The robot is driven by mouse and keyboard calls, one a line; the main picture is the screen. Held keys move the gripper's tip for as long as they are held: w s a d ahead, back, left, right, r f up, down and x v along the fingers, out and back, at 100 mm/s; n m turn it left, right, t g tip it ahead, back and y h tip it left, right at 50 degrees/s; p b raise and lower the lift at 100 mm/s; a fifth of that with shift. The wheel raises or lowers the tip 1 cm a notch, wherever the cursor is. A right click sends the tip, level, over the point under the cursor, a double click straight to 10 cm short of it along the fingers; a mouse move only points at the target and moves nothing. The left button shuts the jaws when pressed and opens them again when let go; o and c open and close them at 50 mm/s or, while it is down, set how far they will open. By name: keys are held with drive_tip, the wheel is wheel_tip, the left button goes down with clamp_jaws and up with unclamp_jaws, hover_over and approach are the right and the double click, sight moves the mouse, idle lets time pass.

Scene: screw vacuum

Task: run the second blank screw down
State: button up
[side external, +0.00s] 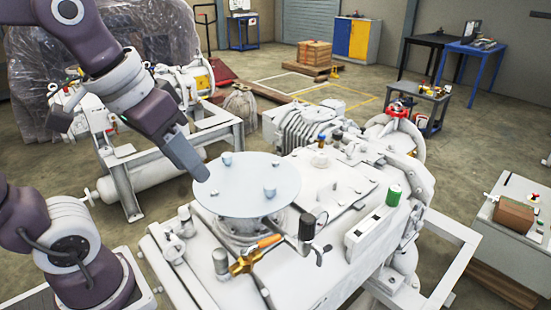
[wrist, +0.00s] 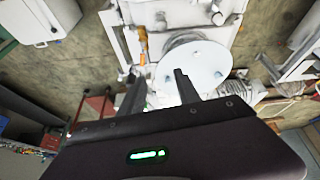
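A round pale blank plate (side external: 247,178) lies flat on a port of the white vacuum pump (side external: 325,245). A small grey screw (side external: 227,158) stands up near its far edge and another (side external: 270,191) toward its right front. Small marks near the rim look like holes or low screw heads; I cannot tell which. My gripper (side external: 203,176) is just above the plate's left edge. In the wrist view, my gripper (wrist: 160,76) has its fingers apart, with nothing visible between them. The plate (wrist: 200,68) shows beyond the right finger, which covers part of it.
An orange-handled brass valve (side external: 255,254) and a black-topped crank handle (side external: 307,226) rise close in front of the plate. A green cap (side external: 394,195) and a ribbed motor (side external: 305,130) stand right and behind. Space directly above the plate is clear.

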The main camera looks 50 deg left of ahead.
drive_tip(key=w+a+r+n+g, duration=0.2)
drive_tip(key=w+a+n, duration=0.1)
drive_tip(key=w, duration=0.9)
drive_tip(key=n+g, duration=0.3)
drive_tip(key=n, duration=0.2)
approach(276, 162)
wheel_tip(276, 162, down, 7)
drive_tip(key=shift+s+f, duration=0.15)
drive_tip(key=shift+s, duration=0.05)
drive_tip(key=shift+f, duration=0.2)
clamp_jaws()
